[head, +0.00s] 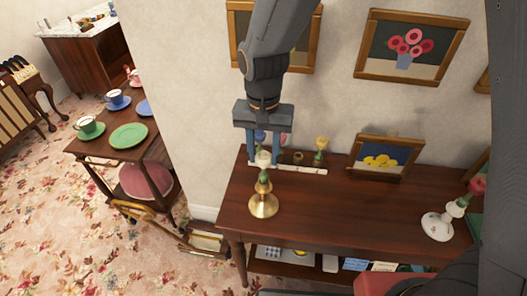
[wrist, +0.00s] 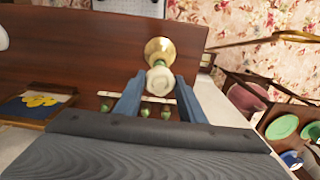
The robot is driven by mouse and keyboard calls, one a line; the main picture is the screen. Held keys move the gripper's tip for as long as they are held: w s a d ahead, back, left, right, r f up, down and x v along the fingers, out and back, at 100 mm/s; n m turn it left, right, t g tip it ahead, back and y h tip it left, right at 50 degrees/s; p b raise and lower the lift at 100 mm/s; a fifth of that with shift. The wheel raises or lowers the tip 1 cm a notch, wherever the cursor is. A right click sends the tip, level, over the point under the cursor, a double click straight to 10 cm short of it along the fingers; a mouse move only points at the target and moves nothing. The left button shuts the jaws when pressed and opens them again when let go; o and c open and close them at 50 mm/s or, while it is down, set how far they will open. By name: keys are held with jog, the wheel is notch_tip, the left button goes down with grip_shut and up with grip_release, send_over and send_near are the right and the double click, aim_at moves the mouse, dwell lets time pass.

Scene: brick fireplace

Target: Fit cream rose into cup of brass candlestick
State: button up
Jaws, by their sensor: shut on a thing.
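The cream rose (head: 263,158) is pinched between the two blue fingers of my gripper (head: 266,157); in the wrist view the rose (wrist: 160,79) also shows between the fingertips. My gripper points down from above. The brass candlestick (head: 263,206) stands upright on the brown table, directly below the rose. A short green stem shows under the bloom, at the top of the candlestick. I cannot tell whether the stem is inside the cup or just over it. In the wrist view the rose hides the cup, and the candlestick's round base (wrist: 160,48) shows beyond it.
A pale rack (head: 312,170) behind the candlestick holds a yellow rose (head: 321,143) and other flowers. A framed yellow picture (head: 382,158) stands at the back. The table's middle is clear.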

jog(key=shift+f, duration=0.4)
jog(key=o, duration=1)
jog(key=shift+c, duration=0.2)
jog(key=shift+r+b, duration=1.25)
jog(key=shift+r, duration=2.65)
jog(key=d+f+b, duration=0.2)
jog(key=d+f, duration=0.2)
jog(key=d, duration=0.4)
jog(key=s+d+f+t+b, duration=0.1)
jog(key=d+f, duration=0.3)
jog(key=d, duration=0.4)
jog(key=s+d+f+n+b, duration=0.1)
jog(key=d+f+b, duration=0.2)
jog(key=d, duration=0.5)
jog(key=shift+s+f+b, duration=0.25)
jog(key=shift+f+b, duration=0.1)
jog(key=shift+f, duration=0.2)
